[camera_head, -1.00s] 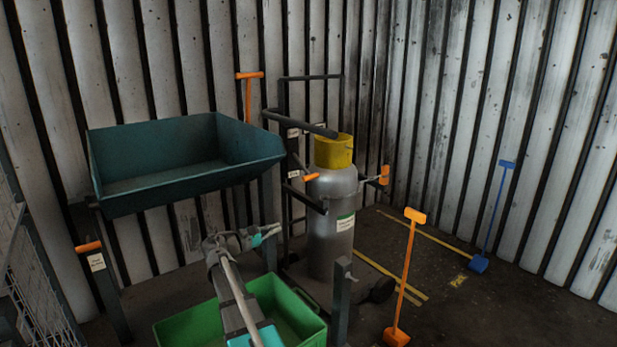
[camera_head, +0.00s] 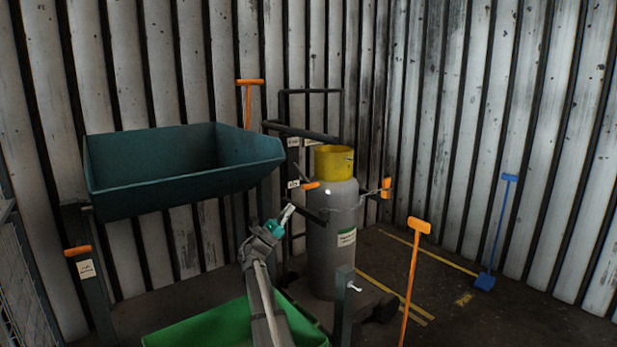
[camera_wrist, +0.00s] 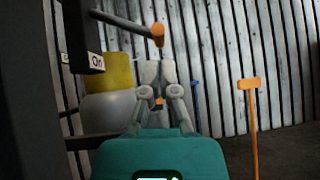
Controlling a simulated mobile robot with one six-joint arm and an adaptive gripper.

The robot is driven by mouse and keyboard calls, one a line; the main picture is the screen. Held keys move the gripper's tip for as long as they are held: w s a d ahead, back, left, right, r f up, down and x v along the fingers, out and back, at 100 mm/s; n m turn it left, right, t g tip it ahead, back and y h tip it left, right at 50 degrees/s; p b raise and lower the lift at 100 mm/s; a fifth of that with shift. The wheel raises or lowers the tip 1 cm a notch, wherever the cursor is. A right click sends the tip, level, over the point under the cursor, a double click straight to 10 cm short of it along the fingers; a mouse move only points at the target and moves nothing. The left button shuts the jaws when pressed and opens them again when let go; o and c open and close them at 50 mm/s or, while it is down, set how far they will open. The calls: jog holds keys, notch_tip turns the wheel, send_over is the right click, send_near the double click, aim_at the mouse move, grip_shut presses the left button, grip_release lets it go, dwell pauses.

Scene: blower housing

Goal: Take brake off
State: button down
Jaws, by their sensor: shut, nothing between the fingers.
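A dark lever with an orange grip (camera_head: 311,186) sticks out from the post of the cylinder trolley (camera_head: 285,130) in the head view. In the wrist view the orange end of the lever (camera_wrist: 158,34) is above my fingertips, apart from them in the picture. Beside it is a label reading "On" (camera_wrist: 97,62) on a dark post. My gripper (camera_head: 290,209) is left of and below the lever in the head view, pointing up and right. Its grey fingers (camera_wrist: 154,68) are shut and empty in the wrist view.
A grey cylinder (camera_head: 333,245) with a yellow collar (camera_head: 334,162) stands on the trolley. A teal hopper (camera_head: 180,170) is at left, above a green bin (camera_head: 235,325). An orange-handled tool (camera_head: 413,270) stands at right, with a blue one (camera_head: 497,235) behind it.

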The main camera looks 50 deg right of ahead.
aim_at(309, 184)
jog(key=shift+r, duration=0.1)
jog(key=p+x, duration=0.7)
jog(key=x, duration=0.3)
jog(key=shift+d+r+p, duration=0.1)
jog(key=shift+r+p, duration=0.1)
jog(key=shift+p, duration=0.15)
jog(key=shift+s+r+p, duration=0.2)
jog(key=shift+r+p, duration=1.5)
